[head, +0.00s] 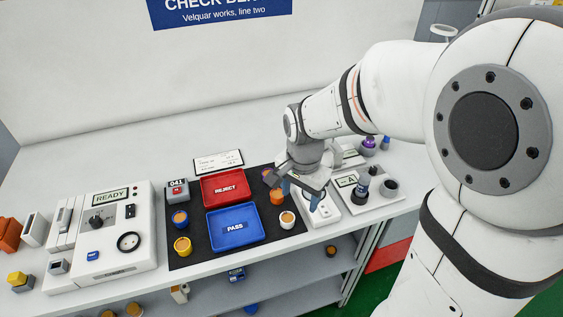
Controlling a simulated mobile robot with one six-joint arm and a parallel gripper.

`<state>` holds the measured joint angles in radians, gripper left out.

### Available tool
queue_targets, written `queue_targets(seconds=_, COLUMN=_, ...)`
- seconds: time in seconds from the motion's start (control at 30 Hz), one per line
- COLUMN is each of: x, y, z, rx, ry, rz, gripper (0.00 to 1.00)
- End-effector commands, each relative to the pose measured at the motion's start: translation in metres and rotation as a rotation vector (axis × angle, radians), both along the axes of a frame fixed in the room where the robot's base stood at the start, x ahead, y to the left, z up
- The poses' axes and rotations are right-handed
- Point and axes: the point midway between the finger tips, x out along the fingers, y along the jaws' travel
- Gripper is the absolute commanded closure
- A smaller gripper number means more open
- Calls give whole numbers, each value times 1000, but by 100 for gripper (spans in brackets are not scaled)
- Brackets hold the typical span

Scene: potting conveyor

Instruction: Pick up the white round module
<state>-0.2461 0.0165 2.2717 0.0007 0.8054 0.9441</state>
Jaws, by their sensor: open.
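The white round module (287,224) stands upright on the black mat, right of the blue PASS tray. Its top is orange-brown with a pale rim. My gripper (301,195) is open and points down, above and slightly right of the white module in the head view. No module shows between its fingers, and it looks apart from the white one. An orange round module (277,197) stands just behind the white one, close to the left finger. I cannot tell the gripper's exact height over the bench.
The red REJECT tray (225,188) and blue PASS tray (235,227) fill the mat's middle. Blue (180,223) and yellow (183,249) round modules stand left of them. A white tester (112,240) reads READY.

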Motion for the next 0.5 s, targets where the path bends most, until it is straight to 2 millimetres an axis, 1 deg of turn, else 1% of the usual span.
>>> queue_targets(seconds=0.03, x=6, y=10, z=-7, rx=-2, ry=19, rz=-44, gripper=40)
queue_targets(seconds=0.1, x=11, y=20, z=-15, rx=-5, ry=33, rz=-108, gripper=40)
queue_targets(seconds=0.2, x=16, y=29, z=-24, rx=-7, ry=45, rz=-167, gripper=40)
queue_targets(seconds=0.3, x=18, y=32, z=-32, rx=-10, ry=50, rz=-193, gripper=40)
queue_targets(seconds=0.5, x=18, y=31, z=-54, rx=-9, ry=50, rz=-198, gripper=40)
